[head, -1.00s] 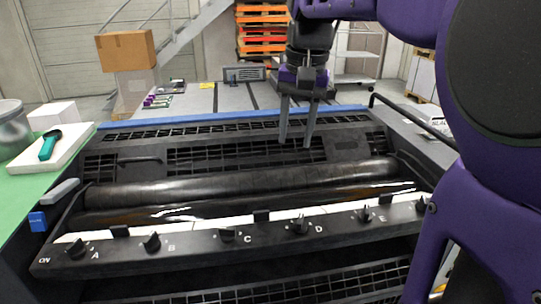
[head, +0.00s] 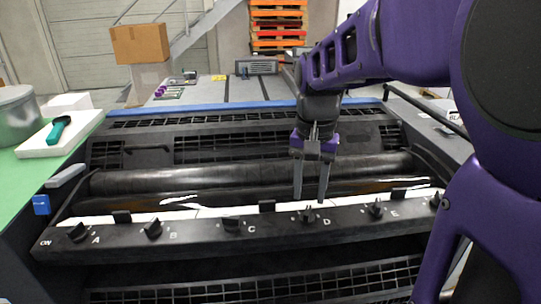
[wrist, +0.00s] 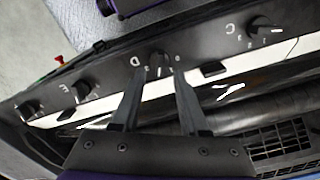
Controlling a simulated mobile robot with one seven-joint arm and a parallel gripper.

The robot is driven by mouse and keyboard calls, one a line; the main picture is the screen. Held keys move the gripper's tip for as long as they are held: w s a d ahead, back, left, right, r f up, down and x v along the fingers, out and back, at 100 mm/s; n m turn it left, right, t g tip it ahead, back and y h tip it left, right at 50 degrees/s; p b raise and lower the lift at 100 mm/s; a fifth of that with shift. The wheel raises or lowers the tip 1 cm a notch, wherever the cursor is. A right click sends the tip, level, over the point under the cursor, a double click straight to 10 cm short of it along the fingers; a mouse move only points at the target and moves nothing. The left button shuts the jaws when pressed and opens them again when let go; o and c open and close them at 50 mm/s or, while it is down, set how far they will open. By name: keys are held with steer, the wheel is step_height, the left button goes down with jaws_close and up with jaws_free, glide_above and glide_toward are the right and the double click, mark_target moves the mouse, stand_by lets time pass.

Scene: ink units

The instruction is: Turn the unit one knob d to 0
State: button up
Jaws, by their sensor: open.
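Knob D (head: 308,215) is a small black knob on the dark front rail, beside the white letter D. It also shows in the wrist view (wrist: 158,61), just beyond the fingertips, with small white marks around it. My gripper (head: 310,200) is open and points down just above and behind knob D. In the wrist view my gripper (wrist: 155,95) has its two dark fingers spread apart, with nothing between them. Whether the fingers touch the knob I cannot tell. The knob's exact setting is too small to read.
Knob C (head: 231,224) and knob E (head: 376,208) flank knob D on the same rail. A long dark roller (head: 240,180) lies behind the rail. A green-handled tool (head: 59,129) rests on a white block at the left. A cardboard box (head: 140,43) stands at the back left.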

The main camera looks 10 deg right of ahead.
mark_target(308, 210)
steer(key=shift+f+b, duration=0.3)
steer(key=shift+f, duration=1.75)
jaws_close()
